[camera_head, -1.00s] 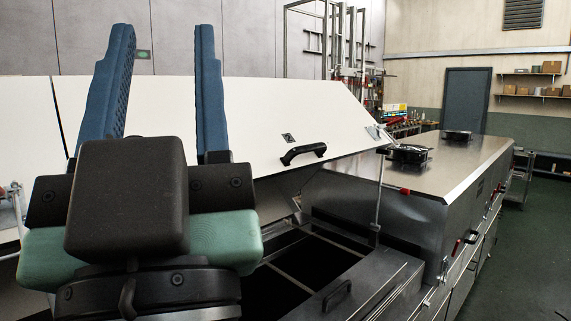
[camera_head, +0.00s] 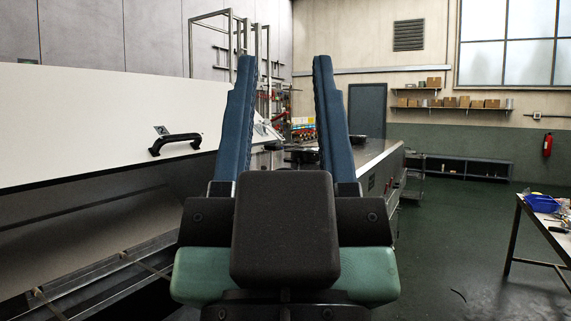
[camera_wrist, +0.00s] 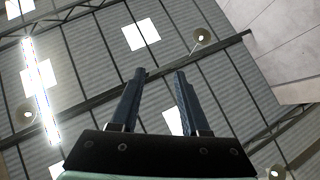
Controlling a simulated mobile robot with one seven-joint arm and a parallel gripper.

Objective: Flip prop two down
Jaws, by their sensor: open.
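My gripper (camera_head: 285,62) is raised upright in front of the head camera, fingers apart and nothing between them. In the wrist view my gripper (camera_wrist: 160,75) points up at the ceiling, also empty. A large white dryer lid (camera_head: 80,125) with a black handle (camera_head: 175,143) stands raised at the left, left of my gripper. Under it is the open dryer bay, with a metal frame rail (camera_head: 75,268) along it. No prop can be made out clearly now; the lid's far right end is partly hidden behind my gripper.
A steel dryer housing (camera_head: 370,158) runs on behind my gripper. A workbench (camera_head: 540,228) with a blue bin (camera_head: 543,203) stands at the right edge. Shelves, a door (camera_head: 367,110) and a fire extinguisher (camera_head: 547,145) are at the far wall.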

